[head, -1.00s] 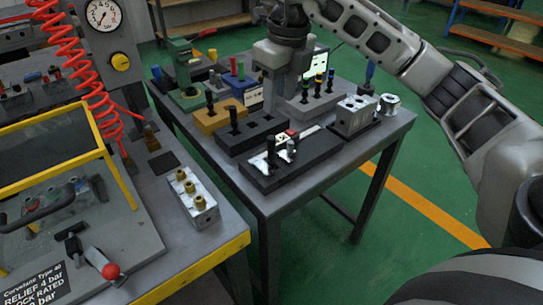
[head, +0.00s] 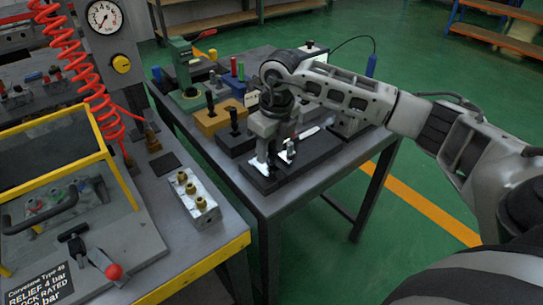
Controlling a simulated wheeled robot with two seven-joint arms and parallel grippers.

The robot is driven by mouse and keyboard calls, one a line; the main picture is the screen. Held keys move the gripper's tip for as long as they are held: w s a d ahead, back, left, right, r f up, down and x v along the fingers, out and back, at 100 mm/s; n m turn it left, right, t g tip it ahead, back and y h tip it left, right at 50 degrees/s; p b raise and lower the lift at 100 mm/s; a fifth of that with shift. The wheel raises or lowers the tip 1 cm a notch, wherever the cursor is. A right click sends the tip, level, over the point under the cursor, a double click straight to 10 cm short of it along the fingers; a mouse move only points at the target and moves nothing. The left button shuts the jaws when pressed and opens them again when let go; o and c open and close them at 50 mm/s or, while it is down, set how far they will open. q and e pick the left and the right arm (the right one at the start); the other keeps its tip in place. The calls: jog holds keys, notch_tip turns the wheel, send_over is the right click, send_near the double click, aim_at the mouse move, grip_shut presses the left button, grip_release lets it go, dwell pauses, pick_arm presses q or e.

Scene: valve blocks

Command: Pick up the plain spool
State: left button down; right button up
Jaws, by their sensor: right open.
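My right gripper (head: 270,150) points down over the dark flat block (head: 308,160) at the front of the grey table. Its jaws are open around or just above the small parts there; whether they touch anything cannot be told. A small white part with a dark top (head: 288,150) stands on this block beside the fingers. A black upright spool there is mostly hidden by the gripper. Another black spool (head: 234,118) stands in a dark block further left, and one (head: 210,100) stands in the yellow block. Which spool is the plain one cannot be told. My left gripper is out of view.
A silver valve block with brass fittings (head: 194,198) lies on the left bench. A yellow frame (head: 60,122), a gauge (head: 104,16) and a red-knobbed lever (head: 113,271) stand there too. My right forearm covers the table's back right. Green floor is free between the benches.

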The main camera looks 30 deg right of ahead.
grip_shut()
